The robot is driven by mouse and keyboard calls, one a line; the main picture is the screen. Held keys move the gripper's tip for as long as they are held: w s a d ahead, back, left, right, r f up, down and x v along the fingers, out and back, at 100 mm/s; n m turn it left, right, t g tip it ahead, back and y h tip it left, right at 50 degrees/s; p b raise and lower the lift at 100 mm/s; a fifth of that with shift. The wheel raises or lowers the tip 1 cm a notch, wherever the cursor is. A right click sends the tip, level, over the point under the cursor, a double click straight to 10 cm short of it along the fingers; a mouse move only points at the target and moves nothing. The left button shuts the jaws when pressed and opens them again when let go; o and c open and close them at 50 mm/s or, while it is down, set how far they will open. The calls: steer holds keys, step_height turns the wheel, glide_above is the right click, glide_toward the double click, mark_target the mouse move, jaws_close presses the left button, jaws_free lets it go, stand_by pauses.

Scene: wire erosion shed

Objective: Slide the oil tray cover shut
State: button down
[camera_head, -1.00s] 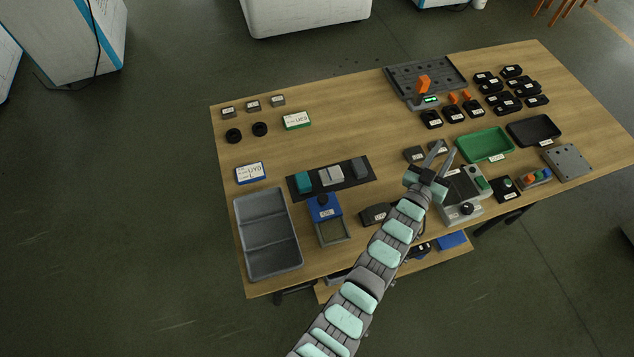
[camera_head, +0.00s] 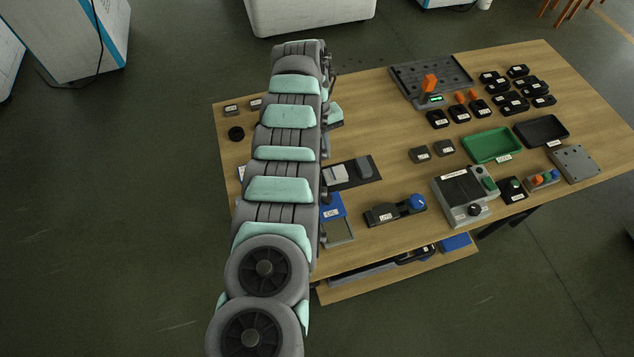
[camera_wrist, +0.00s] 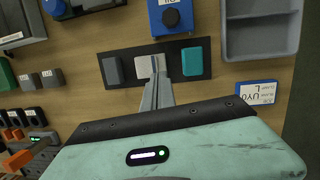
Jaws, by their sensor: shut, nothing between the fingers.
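The likely oil tray cover is a blue sliding piece (camera_head: 333,206) with a white label, on a small tray (camera_head: 340,233) whose front part lies open. My arm hides its left side in the head view. The blue cover (camera_wrist: 172,16) also shows at the top of the wrist view, partly cut off. My gripper (camera_wrist: 156,66) is shut and empty. Its fingertips are over the middle, whitish block (camera_wrist: 145,68) of a black panel (camera_wrist: 197,44), apart from the blue cover.
A grey divided tray (camera_wrist: 262,35) and a blue-edged label block (camera_wrist: 256,94) lie beside the panel. A black device with a blue knob (camera_head: 418,202) and a grey control box (camera_head: 462,198) stand to the right. A green tray (camera_head: 491,146) is farther right.

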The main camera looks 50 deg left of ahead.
steer(key=s+r+g+h, duration=0.1)
steer(key=s+r, duration=0.2)
steer(key=s, duration=0.1)
steer(key=p, duration=0.2)
glide_toward(329, 205)
steer(key=shift+n+h, duration=0.3)
steer(key=shift+n, duration=0.1)
steer(key=f, duration=0.2)
steer(key=a+f, duration=0.2)
steer(key=f, duration=0.1)
steer(key=shift+w+f, duration=0.2)
steer(key=shift+f, duration=0.1)
